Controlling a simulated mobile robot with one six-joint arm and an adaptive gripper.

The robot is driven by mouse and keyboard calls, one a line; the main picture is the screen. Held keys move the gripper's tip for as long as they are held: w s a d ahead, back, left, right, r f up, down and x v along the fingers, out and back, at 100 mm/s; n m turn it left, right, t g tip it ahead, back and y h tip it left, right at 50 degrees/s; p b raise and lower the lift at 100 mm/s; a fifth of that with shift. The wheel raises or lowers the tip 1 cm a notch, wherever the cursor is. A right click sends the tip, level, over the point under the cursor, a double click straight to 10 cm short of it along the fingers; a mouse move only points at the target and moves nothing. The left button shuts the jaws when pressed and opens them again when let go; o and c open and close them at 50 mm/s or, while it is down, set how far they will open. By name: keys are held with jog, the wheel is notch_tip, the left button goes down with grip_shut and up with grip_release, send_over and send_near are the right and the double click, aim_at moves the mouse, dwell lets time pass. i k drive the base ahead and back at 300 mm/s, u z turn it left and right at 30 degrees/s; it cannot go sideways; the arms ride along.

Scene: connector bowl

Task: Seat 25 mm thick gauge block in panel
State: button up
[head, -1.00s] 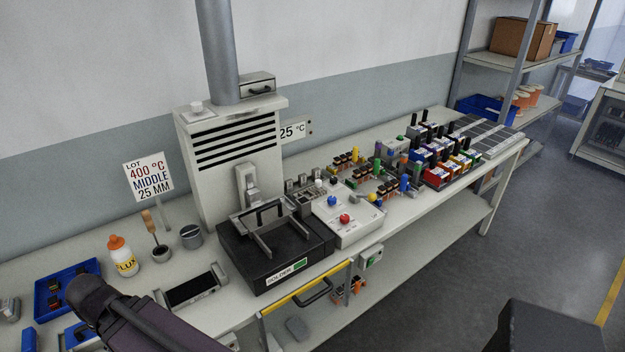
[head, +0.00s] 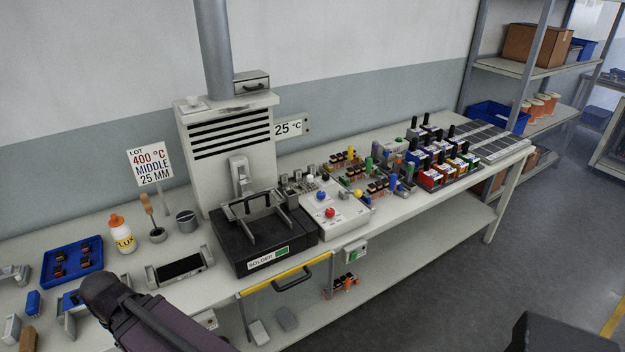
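The panel (head: 336,215) is a pale sloped box with blue, red and yellow knobs, right of the black solder pot (head: 262,241). Several small grey metal blocks (head: 297,181) stand in a row just behind the panel. They look like gauge blocks, but they are too small to tell which is 25 mm thick or whether one is seated. A sign (head: 151,166) reads "LOT 400 °C MIDDLE 25 MM". My dark arm shows at the bottom left, but my gripper is not in view.
A flux bottle (head: 121,234), a grey cup (head: 187,220) and a blue tray (head: 72,261) stand on the left of the bench. Coloured connectors and bins (head: 445,165) crowd the right. A yellow rail (head: 287,273) with a handle runs along the front edge.

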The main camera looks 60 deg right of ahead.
aim_at(346, 204)
jog(key=u, duration=0.15)
jog(key=k, duration=1)
jog(key=z, duration=1.65)
jog(key=i, duration=1.65)
jog(key=z, duration=0.05)
